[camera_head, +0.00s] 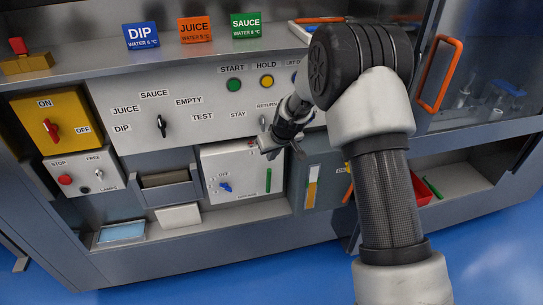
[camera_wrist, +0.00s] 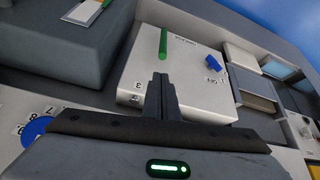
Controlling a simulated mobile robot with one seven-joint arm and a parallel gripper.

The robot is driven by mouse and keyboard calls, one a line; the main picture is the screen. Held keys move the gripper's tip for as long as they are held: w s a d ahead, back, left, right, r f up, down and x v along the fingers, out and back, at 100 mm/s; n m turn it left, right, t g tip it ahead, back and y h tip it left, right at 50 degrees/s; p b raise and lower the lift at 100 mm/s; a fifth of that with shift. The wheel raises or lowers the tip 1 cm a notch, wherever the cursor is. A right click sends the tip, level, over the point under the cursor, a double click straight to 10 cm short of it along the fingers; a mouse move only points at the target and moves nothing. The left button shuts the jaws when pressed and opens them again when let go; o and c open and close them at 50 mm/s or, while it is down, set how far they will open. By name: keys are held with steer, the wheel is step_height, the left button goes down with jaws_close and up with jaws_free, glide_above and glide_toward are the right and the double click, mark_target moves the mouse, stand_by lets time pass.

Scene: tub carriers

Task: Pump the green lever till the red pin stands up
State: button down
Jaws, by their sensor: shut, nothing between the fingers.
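A short green lever (camera_head: 268,180) stands on the right part of a white box (camera_head: 225,165) low on the panel. In the wrist view the green lever (camera_wrist: 163,43) sticks up from that box, just beyond my fingertips. My gripper (camera_head: 289,147) is at the upper right of the box, and the wrist view shows its fingers (camera_wrist: 160,82) shut and empty, apart from the lever. A red block-like piece (camera_head: 18,45) stands on a brass block at the far left; I cannot tell whether it is the red pin.
A blue knob (camera_head: 225,187) sits on the same box, left of the lever; it also shows in the wrist view (camera_wrist: 213,61). A grey block (camera_wrist: 65,40) stands left of the box in the wrist view. A red tray (camera_head: 425,198) lies at the lower right.

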mark_target(268, 163)
steer(key=x, duration=0.7)
steer(key=shift+w+f+b, duration=0.2)
steer(key=shift+f+b, duration=0.05)
steer(key=shift+b, duration=0.1)
steer(key=shift+f+b, duration=0.1)
steer(key=shift+b, duration=0.2)
